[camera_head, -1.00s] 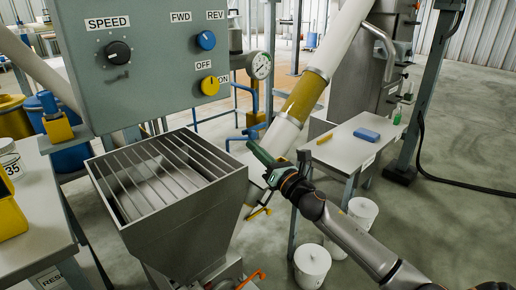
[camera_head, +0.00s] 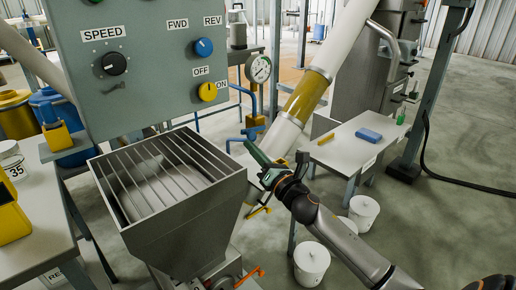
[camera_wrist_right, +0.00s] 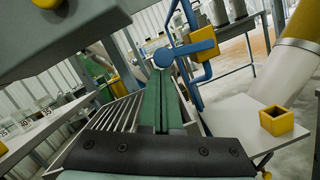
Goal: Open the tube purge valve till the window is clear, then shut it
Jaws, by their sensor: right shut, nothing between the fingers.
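The slanted white tube (camera_head: 345,45) has an amber-tinted window band (camera_head: 308,97) full of yellow-brown material. A small yellow lever (camera_head: 259,211) shows low by the tube's lower end, partly behind the hopper; I cannot tell for sure that it is the purge valve. My right gripper (camera_head: 252,150) has green fingers, shut and empty, in front of the tube's lower part and beside the hopper's right rim. In the right wrist view its fingers (camera_wrist_right: 160,100) point ahead, with the tube's yellow band (camera_wrist_right: 302,22) at the right. My left gripper is not in view.
A grated steel hopper (camera_head: 178,225) stands left of the gripper. Above it hangs a control panel (camera_head: 150,85) with knobs. A side table (camera_head: 345,150) is at right.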

